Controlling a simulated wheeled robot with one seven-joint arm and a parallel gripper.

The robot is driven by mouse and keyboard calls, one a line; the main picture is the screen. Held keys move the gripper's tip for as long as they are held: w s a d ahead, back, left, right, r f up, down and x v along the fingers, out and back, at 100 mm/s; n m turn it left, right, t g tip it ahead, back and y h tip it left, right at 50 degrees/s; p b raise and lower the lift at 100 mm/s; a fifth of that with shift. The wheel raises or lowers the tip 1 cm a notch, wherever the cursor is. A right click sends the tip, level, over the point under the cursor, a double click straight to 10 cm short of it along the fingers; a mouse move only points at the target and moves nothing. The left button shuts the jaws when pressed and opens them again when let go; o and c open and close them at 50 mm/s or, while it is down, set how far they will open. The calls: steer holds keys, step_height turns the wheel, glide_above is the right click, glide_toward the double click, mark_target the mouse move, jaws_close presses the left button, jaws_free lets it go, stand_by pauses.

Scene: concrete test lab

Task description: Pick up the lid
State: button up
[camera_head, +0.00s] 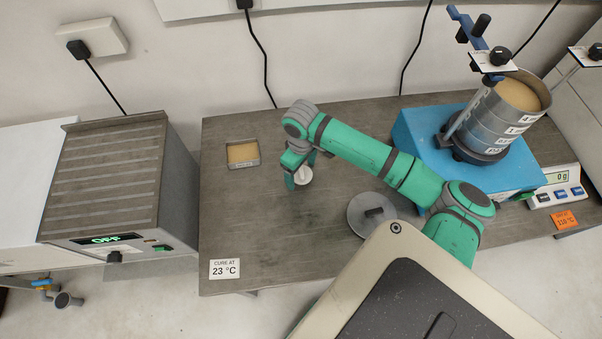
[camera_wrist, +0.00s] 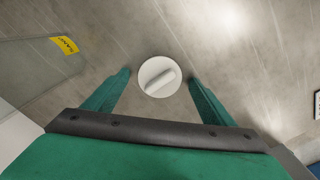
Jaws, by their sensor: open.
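A small round white lid (camera_head: 303,177) with a raised bar handle lies on the grey bench top. In the wrist view the white lid (camera_wrist: 150,70) shows whole, lying between the two green fingers. My gripper (camera_head: 299,170) is open and empty, pointing down over the white lid. In the wrist view my gripper (camera_wrist: 160,75) has one finger on each side of the lid, with a gap on both sides. A larger grey metal lid (camera_head: 359,216) with a dark handle lies on the bench, right of and nearer than the white one.
A small square tray of tan material (camera_head: 242,165) sits left of my gripper. A grey heater box (camera_head: 180,165) reading OFF stands left of the bench (camera_head: 240,220). A blue shaker (camera_head: 415,125) with stacked sieves (camera_head: 490,120) and a scale (camera_head: 560,190) stand right.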

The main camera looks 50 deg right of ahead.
steer(key=c, duration=1.1)
steer(key=shift+s+d, duration=0.1)
steer(key=shift+r, duration=0.1)
